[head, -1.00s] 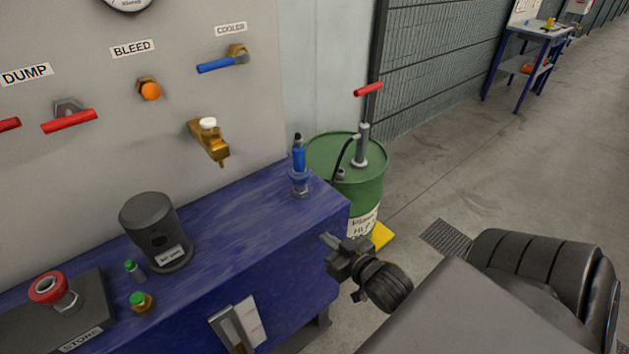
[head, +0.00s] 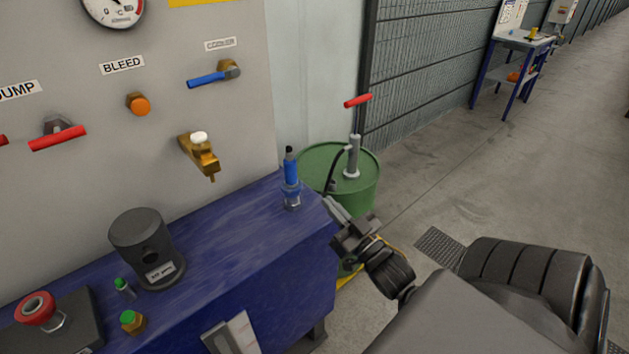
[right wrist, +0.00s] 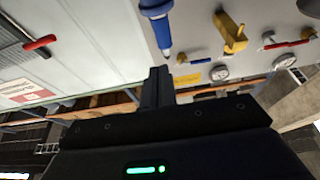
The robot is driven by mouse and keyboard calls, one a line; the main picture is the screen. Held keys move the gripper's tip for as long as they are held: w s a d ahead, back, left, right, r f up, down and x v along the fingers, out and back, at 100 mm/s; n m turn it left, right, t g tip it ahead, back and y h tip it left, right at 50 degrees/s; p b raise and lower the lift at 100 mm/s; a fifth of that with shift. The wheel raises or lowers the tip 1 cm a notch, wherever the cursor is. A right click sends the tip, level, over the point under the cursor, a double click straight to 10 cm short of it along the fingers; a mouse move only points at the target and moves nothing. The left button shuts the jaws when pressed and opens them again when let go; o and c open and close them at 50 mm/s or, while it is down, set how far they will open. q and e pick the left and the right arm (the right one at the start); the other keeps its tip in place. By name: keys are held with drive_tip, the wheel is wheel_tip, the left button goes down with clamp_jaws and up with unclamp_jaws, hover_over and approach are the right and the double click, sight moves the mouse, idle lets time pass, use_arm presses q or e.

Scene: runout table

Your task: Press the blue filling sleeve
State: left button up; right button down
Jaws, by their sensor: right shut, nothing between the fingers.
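The blue filling sleeve (head: 291,172) stands upright at the far right corner of the blue bench (head: 236,235). It has a black tip on top and a metal fitting below. In the right wrist view the sleeve (right wrist: 162,28) hangs in from the top edge, its tip pointing down just beyond my fingertips. My right gripper (head: 331,204) is shut and empty, to the right of the sleeve and slightly lower in the head view. I see no contact between them. My left gripper is not in view.
A green drum (head: 355,195) with a red-handled pump (head: 354,140) stands behind my right gripper. The grey panel (head: 160,65) carries a brass tap (head: 200,155) and a blue-handled valve (head: 210,78) left of the sleeve. A dark cylinder (head: 146,245) stands farther left on the bench.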

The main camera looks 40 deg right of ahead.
sight(297, 179)
drive_tip(key=w+p, duration=0.2)
drive_tip(key=w, duration=0.7)
drive_tip(key=shift+d+r+p, duration=0.1)
drive_tip(key=shift+d+p, duration=0.05)
drive_tip(key=shift+p, duration=0.25)
drive_tip(key=shift+f, duration=0.55)
